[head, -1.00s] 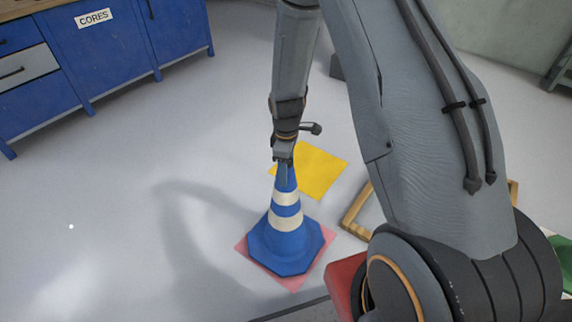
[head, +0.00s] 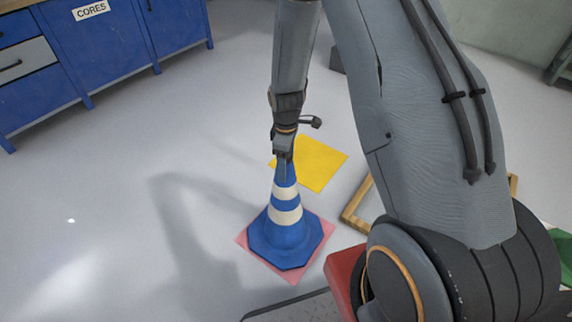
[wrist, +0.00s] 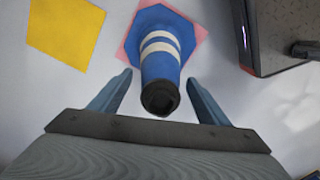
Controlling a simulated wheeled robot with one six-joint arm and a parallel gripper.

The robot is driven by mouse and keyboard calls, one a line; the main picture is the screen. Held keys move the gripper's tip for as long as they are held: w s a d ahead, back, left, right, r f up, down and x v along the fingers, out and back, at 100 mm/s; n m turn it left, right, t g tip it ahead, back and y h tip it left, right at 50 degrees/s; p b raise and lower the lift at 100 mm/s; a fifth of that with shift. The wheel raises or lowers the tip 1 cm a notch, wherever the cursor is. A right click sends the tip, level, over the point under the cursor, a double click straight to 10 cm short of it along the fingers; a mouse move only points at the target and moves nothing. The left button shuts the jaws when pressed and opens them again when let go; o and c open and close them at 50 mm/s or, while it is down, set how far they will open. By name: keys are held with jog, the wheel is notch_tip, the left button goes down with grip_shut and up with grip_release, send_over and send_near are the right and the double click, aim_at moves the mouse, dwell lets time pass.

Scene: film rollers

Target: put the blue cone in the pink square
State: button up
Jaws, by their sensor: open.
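The blue cone (head: 284,236) with two white bands stands upright on the pink square (head: 325,228). Pink corners show around its base. In the wrist view the cone (wrist: 155,67) points its dark, open tip at the camera, and the pink square (wrist: 200,33) shows beside its base. My gripper (head: 283,172) is at the cone's top in the head view. In the wrist view my gripper (wrist: 160,88) is open, with one finger on each side of the cone's tip and gaps between. The arm hides none of the cone's base.
A yellow square (head: 315,165) lies on the floor behind the cone, also in the wrist view (wrist: 65,30). A wooden frame (head: 354,208) and a red object (head: 343,276) are to the right. Blue cabinets (head: 110,50) stand at the back left. The left floor is clear.

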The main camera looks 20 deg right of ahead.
notch_tip(320, 180, up, 11)
jog(key=shift+p, duration=0.75)
jog(key=s+a+r+m, duration=0.4)
jog(key=s+r, duration=0.6)
jog(key=s, duration=0.2)
jog(key=s+a+r+m, duration=0.4)
jog(key=s+r+m, duration=0.1)
jog(key=s+r, duration=0.6)
jog(key=shift+s+a+y, duration=0.25)
jog(key=shift+s+y, duration=0.05)
jog(key=shift+s, duration=0.8)
jog(key=shift+r, duration=0.1)
jog(key=d+r+m+p, duration=0.2)
jog(key=d+r+p, duration=0.5)
jog(key=p, duration=0.8)
jog(key=shift+d+r+m, duration=0.3)
jog(key=shift+d, duration=0.35)
